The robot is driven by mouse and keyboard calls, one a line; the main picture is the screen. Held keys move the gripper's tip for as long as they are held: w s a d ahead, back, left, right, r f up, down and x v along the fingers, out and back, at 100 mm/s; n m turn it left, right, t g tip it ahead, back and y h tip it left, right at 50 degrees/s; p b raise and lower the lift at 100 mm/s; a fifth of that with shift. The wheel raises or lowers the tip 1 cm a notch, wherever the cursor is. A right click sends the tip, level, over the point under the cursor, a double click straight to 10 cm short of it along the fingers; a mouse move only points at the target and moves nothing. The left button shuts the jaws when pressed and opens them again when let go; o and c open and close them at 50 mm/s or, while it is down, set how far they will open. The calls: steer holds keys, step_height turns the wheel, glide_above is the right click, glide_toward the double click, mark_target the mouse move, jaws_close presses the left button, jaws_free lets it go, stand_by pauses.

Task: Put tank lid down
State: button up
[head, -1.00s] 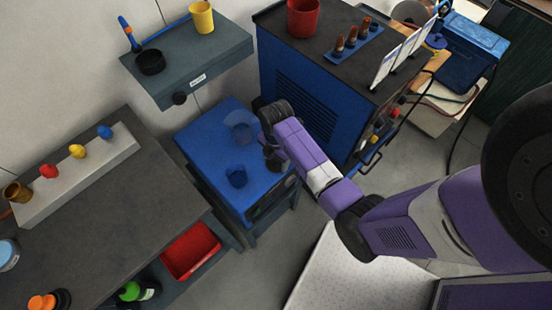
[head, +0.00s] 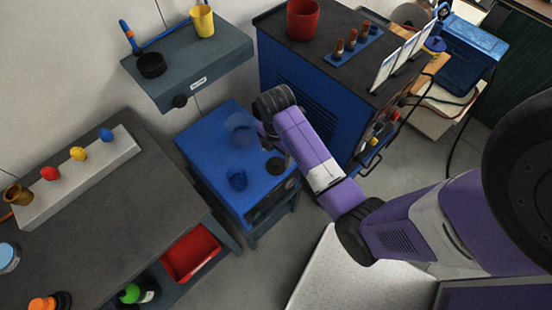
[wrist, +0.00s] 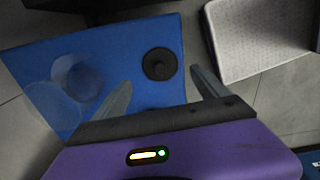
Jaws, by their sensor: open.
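The tank lid (wrist: 159,64), a round black disc with a small raised knob, lies on the blue top (wrist: 150,25) of a low cabinet. In the head view the lid (head: 276,166) shows as a dark disc near the cabinet top's right edge. My gripper (wrist: 162,77) is open and empty, its two fingers apart, with the lid just beyond and between the fingertips in the wrist view. In the head view my gripper (head: 273,142) is over the cabinet, partly hidden by my wrist. I cannot tell what is under the lid.
A tall blue machine (head: 300,95) stands close behind at right. A grey shelf (head: 205,75) hangs behind. A workbench (head: 110,215) is at left.

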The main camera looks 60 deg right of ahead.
mark_target(276, 163)
step_height(276, 163, up, 6)
steer(key=s+a+f+m+t+h, duration=0.1)
steer(key=s+a+f+m+t, duration=0.2)
steer(key=a, duration=0.4)
steer(key=s+a+f+m+t, duration=0.1)
steer(key=s+a+m+t, duration=0.25)
steer(key=a, duration=0.25)
steer(key=s+a+r+m+t, duration=0.2)
steer(key=s+r+m, duration=0.1)
steer(key=r, duration=0.5)
steer(key=s+a+r+m+t, duration=0.2)
steer(key=s+r, duration=0.3)
steer(key=r, duration=0.3)
steer(key=s+a+r+m+t+y, duration=0.1)
steer(key=s+r+m+t, duration=0.3)
steer(key=r, duration=0.4)
steer(key=shift+a+r, duration=0.3)
steer(key=shift+a, duration=0.1)
